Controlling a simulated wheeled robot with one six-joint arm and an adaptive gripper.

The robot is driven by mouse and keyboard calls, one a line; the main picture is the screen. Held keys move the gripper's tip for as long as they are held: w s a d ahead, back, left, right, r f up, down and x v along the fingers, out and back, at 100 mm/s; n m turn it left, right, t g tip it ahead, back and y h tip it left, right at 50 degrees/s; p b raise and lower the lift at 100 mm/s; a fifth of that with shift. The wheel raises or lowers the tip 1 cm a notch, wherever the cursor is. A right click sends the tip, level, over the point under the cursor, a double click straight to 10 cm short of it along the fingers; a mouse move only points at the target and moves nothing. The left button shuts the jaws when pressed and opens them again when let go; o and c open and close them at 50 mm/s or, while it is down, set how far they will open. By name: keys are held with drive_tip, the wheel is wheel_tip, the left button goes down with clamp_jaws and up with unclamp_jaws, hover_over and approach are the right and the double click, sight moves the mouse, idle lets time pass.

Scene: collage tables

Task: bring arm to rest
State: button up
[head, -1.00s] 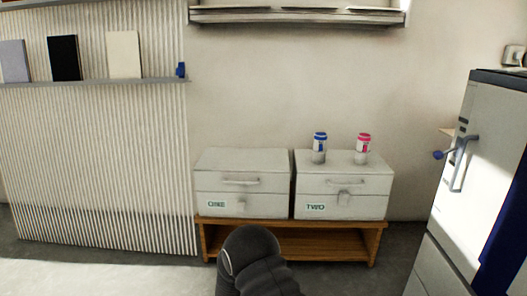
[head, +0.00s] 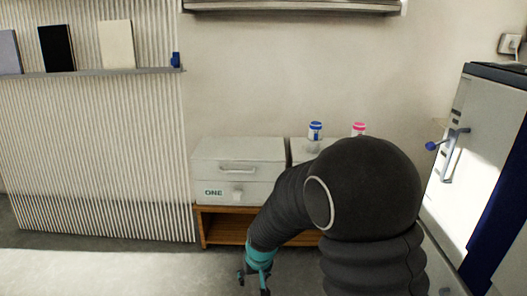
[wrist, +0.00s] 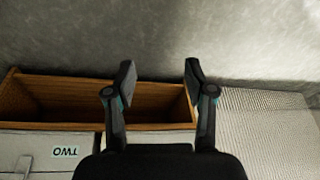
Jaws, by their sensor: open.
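My gripper (head: 254,279) hangs low in the head view, at the end of my dark arm, in front of the wooden bench and near its left end. In the wrist view my gripper (wrist: 158,75) shows two dark fingers apart with nothing between them. The fingers point toward the grey floor, with the bench edge behind them. My arm covers most of the box marked TWO in the head view.
Box ONE (head: 238,162) stands on the wooden bench (head: 222,225); box TWO (wrist: 40,155) also shows in the wrist view. A blue-lidded jar (head: 315,131) and pink-lidded jar (head: 358,129) stand on box TWO. A grey cabinet (head: 470,140) is at right. Floor at left is clear.

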drive_tip(key=s+d+r+m+t+p, duration=0.1)
drive_tip(key=s+d+r+p, duration=0.1)
drive_tip(key=s+d+r, duration=0.4)
drive_tip(key=s+d+r+m+t+h+p, duration=0.1)
drive_tip(key=s+d+r, duration=0.5)
drive_tip(key=r, duration=0.8)
drive_tip(key=s+d+r+t+p, duration=0.1)
drive_tip(key=s+d+r+p, duration=0.3)
drive_tip(key=s+r, duration=0.6)
drive_tip(key=shift+s+d+r+m+h, duration=0.15)
drive_tip(key=shift+d+r+m+h, duration=0.3)
drive_tip(key=shift+d, duration=0.9)
drive_tip(key=shift+r, duration=0.1)
